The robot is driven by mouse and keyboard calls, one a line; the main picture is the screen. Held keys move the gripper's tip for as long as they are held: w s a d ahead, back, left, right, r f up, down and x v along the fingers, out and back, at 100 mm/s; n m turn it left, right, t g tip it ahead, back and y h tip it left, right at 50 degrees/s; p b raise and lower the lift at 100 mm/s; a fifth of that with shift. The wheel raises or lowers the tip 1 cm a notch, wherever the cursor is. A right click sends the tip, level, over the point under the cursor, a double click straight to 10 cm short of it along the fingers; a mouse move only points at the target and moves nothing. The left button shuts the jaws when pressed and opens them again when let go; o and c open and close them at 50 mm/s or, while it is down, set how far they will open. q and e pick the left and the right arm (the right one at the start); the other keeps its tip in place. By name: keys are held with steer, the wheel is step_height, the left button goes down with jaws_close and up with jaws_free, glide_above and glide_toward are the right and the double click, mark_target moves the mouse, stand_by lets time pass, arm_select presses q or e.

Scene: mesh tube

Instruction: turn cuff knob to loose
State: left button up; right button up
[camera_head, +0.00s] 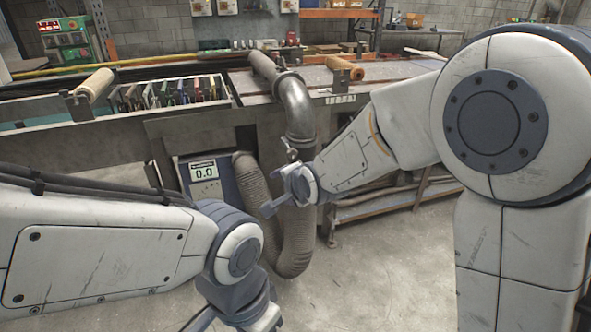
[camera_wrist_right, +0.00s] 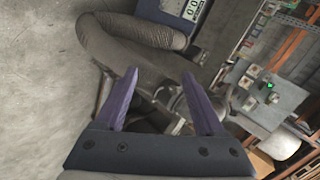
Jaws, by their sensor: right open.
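A grey mesh hose (camera_head: 296,235) hangs in a loop below a metal pipe elbow (camera_head: 297,105). Where they join is a metal cuff (camera_head: 301,143), with a small fitting (camera_head: 291,153) that may be its knob; it is too small to read its setting. My right gripper (camera_head: 282,194) is in front of the hose, just below the cuff, open with nothing seen in it. In the right wrist view its two purple fingers (camera_wrist_right: 160,76) are spread, with the hose (camera_wrist_right: 125,42) beyond them and a metal part (camera_wrist_right: 177,102) between them. My left arm is at lower left, its fingers out of frame.
A box with a display reading 0.0 (camera_head: 203,172) stands left of the hose. A bench (camera_head: 90,140) with a rack of colored items (camera_head: 175,93) runs behind. A low metal shelf (camera_head: 385,205) stands at right. Bare concrete floor lies below.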

steer(key=w+d+f+m+t+b, duration=0.2)
steer(key=w+f+m+t+b, duration=0.25)
steer(key=w+m, duration=0.4)
steer(key=m+t+y+b, duration=0.1)
steer(key=m+t+b, duration=0.2)
steer(key=m, duration=0.2)
glide_toward(293, 155)
steer(key=w, duration=0.2)
arm_select(q)
step_height(293, 155, down, 10)
arm_select(e)
steer(key=shift+n, duration=0.25)
steer(key=x, duration=0.9)
steer(key=shift+s+a+r, duration=0.1)
steer(key=shift+s+a, duration=0.05)
steer(key=shift+a, duration=0.2)
arm_select(q)
steer(key=shift+f, duration=0.1)
arm_select(e)
jaws_close()
